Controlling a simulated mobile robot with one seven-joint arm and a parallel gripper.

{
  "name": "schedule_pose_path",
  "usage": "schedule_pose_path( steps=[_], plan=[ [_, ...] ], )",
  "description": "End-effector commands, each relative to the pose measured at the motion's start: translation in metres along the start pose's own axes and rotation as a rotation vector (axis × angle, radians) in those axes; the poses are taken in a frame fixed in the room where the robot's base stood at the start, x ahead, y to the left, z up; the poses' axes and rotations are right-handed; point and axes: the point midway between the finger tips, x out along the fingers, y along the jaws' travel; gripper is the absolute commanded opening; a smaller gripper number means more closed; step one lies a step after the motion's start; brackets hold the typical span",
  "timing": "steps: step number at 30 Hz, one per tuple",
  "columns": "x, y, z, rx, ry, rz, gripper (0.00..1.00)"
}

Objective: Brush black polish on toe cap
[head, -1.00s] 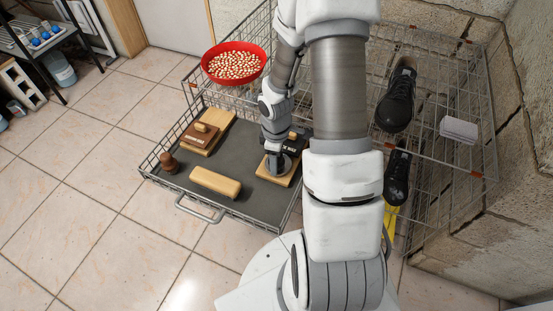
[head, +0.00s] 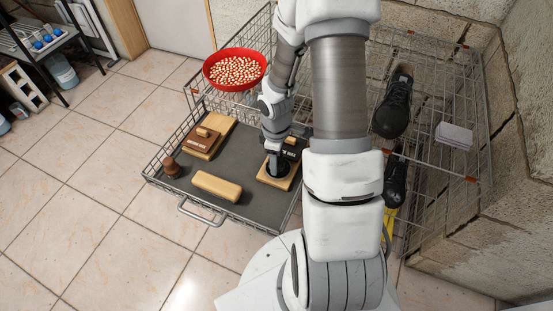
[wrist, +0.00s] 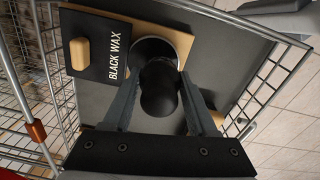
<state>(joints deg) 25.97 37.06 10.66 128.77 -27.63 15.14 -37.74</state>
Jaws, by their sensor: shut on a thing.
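My gripper (wrist: 157,88) is shut on a black knobbed dauber (wrist: 158,98), whose round head sits over a round tin (wrist: 146,45) on a wooden board (wrist: 176,38). Whether the head touches the polish is hidden. A black lid marked BLACK WAX (wrist: 90,48), with a small wooden knob, is on the board beside the tin. In the head view the board (head: 275,183) lies at the tray's right side, partly behind my arm.
The grey tray (head: 240,203) has wire sides. It also holds a brown-lidded board (head: 201,140), a brown knobbed dauber (head: 171,167) and a pale wooden brush (head: 216,186). A red bowl (head: 236,70) stands behind; a pale box (head: 454,135) sits at right.

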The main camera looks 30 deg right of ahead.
Motion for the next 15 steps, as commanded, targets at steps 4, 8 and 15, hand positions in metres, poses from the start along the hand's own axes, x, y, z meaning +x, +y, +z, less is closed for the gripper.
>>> schedule_pose_path(
  steps=[4,8,15],
  plan=[
    [-0.017,0.0,0.0,0.0,0.0,0.0,0.14],
    [-0.027,0.001,0.0,0.0,0.0,0.0,0.14],
    [-0.043,0.001,0.0,0.0,0.0,0.0,0.14]
  ],
)
